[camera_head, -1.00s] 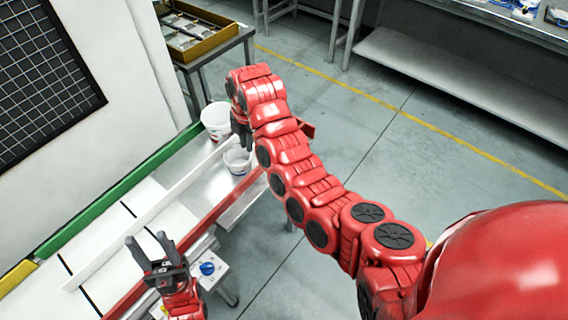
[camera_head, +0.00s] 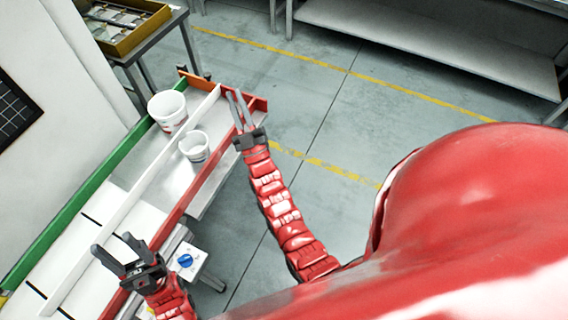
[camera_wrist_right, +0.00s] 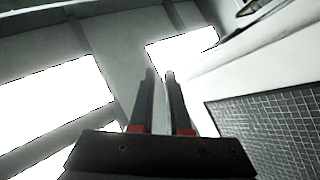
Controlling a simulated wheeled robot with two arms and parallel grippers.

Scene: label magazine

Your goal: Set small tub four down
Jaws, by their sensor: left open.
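The small white tub (camera_head: 195,147) stands upright and apart from both grippers at the far end of the conveyor, in the lane between the white divider and the red rail. I cannot read a number on it. My right gripper (camera_head: 235,94) is off to the right of the tub, raised and empty, its fingers a little apart; the wrist view also shows a narrow empty gap between the fingers (camera_wrist_right: 160,75). My left gripper (camera_head: 111,241) is open and empty near the front part of the conveyor.
A larger white tub (camera_head: 168,108) stands in the lane beyond the white divider (camera_head: 150,178), beside the green rail (camera_head: 75,205). The red rail (camera_head: 190,195) edges the near side. A machine box with a blue knob (camera_head: 185,261) is close to my left gripper. A yellow tray (camera_head: 125,25) is on a back table.

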